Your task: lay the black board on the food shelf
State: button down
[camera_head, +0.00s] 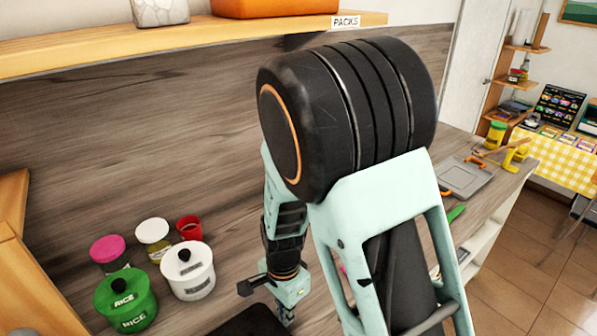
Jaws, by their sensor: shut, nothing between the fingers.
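A dark flat thing, probably the black board (250,322), lies on the wooden counter at the bottom edge of the head view. Only its far part shows, and the rest is cut off by the frame. My gripper (286,316) points down just to the right of it, shut and empty. Its tips are small, so I cannot tell whether they touch anything. A wooden shelf (220,41) runs across the top left with a label reading PACKS. No shelf labelled as food is readable in this view.
A green rice pot (126,302), a white lidded pot (188,270) and several smaller jars stand left of my gripper. My arm's large black joint hides the middle. A grey board (466,180) with an orange handle lies on the right part of the counter.

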aim_at(269, 334)
jog(key=shift+s+a+p, duration=0.35)
jog(key=shift+s+a, duration=0.65)
jog(key=shift+a, duration=0.05)
jog(key=shift+s+a, duration=0.2)
jog(key=shift+s+a+p, duration=0.45)
jog(key=shift+s+a, duration=0.35)
jog(key=shift+a, duration=0.1)
jog(key=shift+w+d, duration=0.1)
jog(key=shift+w+d, duration=0.15)
jog(key=shift+d, duration=0.05)
jog(key=shift+r, duration=0.1)
notch_tip(269, 334, up, 3)
jog(key=shift+f+p, duration=0.2)
jog(key=shift+p, duration=1)
jog(key=shift+r, duration=1.1)
